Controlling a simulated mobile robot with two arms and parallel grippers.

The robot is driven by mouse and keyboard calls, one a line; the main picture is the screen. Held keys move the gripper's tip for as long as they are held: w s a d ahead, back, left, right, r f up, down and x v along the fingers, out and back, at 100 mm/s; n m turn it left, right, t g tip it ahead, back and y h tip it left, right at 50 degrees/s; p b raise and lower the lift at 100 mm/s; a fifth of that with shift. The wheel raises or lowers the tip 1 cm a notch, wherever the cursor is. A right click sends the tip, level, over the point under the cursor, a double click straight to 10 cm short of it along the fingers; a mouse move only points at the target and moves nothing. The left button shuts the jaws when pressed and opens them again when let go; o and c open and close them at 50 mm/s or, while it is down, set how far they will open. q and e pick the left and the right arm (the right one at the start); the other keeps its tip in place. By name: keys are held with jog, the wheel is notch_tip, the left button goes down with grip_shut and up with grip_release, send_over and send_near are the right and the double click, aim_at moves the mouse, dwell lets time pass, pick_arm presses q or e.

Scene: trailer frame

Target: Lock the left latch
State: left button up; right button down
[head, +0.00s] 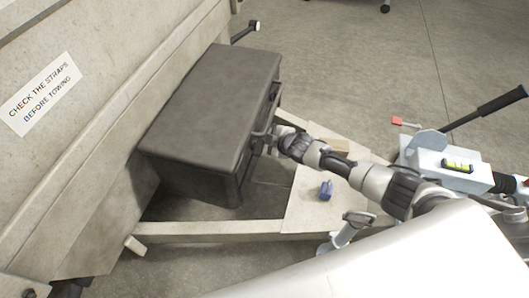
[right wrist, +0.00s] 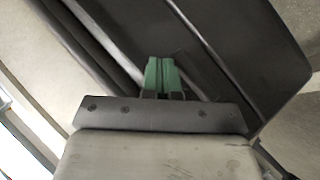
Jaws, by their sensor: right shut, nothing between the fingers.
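A dark grey lidded box (head: 213,110) with its lid down sits on the trailer frame against the trailer's wall. Its front side faces right, and a dark bracket-like fitting (head: 258,139) projects there; I cannot tell if it is a latch or handle. My right gripper (head: 270,141) is at this front, close to the fitting. In the right wrist view the green fingertips (right wrist: 162,76) are together and empty, in front of the dark box (right wrist: 225,45). The left latch is not clearly visible, and its state cannot be told. My left gripper is not clearly visible.
A blue padlock-like object (head: 326,190) lies on the pale frame plate (head: 305,207). A white coupling housing (head: 450,168) with a yellow-green level and a black lever (head: 500,103) stands at the right. A frame beam (head: 215,230) runs below the box.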

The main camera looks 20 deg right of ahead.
pick_arm(q)
jog(key=shift+w+r, duration=0.1)
jog(key=shift+r, duration=0.15)
dwell(0.6)
jog(key=shift+s+a+f+p, duration=0.2)
jog(key=shift+s+f+p, duration=0.1)
jog(key=shift+s+f, duration=0.3)
jog(key=shift+s+a+f+p, duration=0.15)
jog(key=shift+s+f+p, duration=0.2)
jog(key=shift+s, duration=0.35)
jog(key=shift+f, duration=0.15)
